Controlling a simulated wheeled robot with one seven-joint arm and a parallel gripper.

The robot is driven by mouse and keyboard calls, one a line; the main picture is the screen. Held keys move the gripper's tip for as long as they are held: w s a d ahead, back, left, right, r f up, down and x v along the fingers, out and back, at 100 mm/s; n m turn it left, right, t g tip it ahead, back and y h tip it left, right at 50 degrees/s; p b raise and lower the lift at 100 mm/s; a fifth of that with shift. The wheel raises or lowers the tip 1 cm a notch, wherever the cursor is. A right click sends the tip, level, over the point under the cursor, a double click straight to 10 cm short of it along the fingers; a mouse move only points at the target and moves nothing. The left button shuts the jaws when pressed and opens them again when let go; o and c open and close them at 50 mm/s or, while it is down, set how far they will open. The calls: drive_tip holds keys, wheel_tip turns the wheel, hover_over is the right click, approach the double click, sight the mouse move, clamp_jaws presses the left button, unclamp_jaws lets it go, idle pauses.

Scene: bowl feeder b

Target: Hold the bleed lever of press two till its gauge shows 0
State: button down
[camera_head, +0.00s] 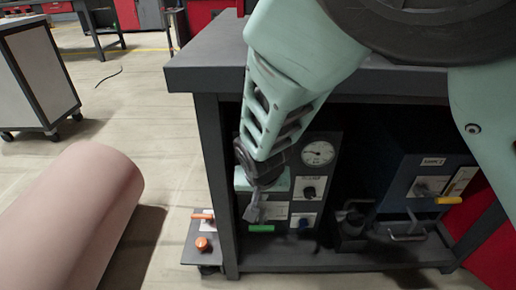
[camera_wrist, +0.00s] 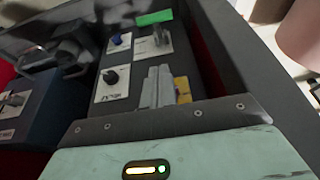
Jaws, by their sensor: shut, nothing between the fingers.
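A dark panel (camera_head: 322,176) stands inside the bench, with a round white gauge (camera_head: 318,153) near its top; the reading is too small to tell. Below it are a black knob (camera_head: 308,190) and a blue knob (camera_head: 303,222) on white plates. The wrist view shows the black knob (camera_wrist: 110,77), the blue knob (camera_wrist: 116,40) and a small grey lever or knob (camera_wrist: 158,38) near a green label (camera_wrist: 154,18). My gripper (camera_head: 253,212) is shut and empty in front of the panel; its fingers (camera_wrist: 158,78) show close to it. I cannot tell which control is the bleed lever of press two.
A blue box (camera_head: 425,175) with an orange-yellow handle (camera_head: 450,201) stands right on the lower shelf (camera_head: 340,257). A dark device (camera_head: 352,222) sits between. An orange-handled control (camera_head: 203,216) and orange button (camera_head: 202,243) are outside the bench's left leg. A pink cylinder (camera_head: 75,215) lies left.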

drive_tip(key=b, duration=0.6)
hover_over(261, 224)
drive_tip(key=f, duration=0.9)
drive_tip(key=shift+s+f, duration=0.25)
drive_tip(key=shift+s+f+b, duration=0.2)
drive_tip(key=shift+f+b, duration=0.4)
drive_tip(key=shift+f, duration=0.05)
drive_tip(key=shift+s+f+b, duration=0.15)
drive_tip(key=shift+f+b, duration=0.4)
drive_tip(key=shift+f, duration=0.05)
drive_tip(key=shift+s+f+b, duration=0.35)
drive_tip(key=shift+f+b, duration=0.05)
drive_tip(key=shift+f, duration=0.15)
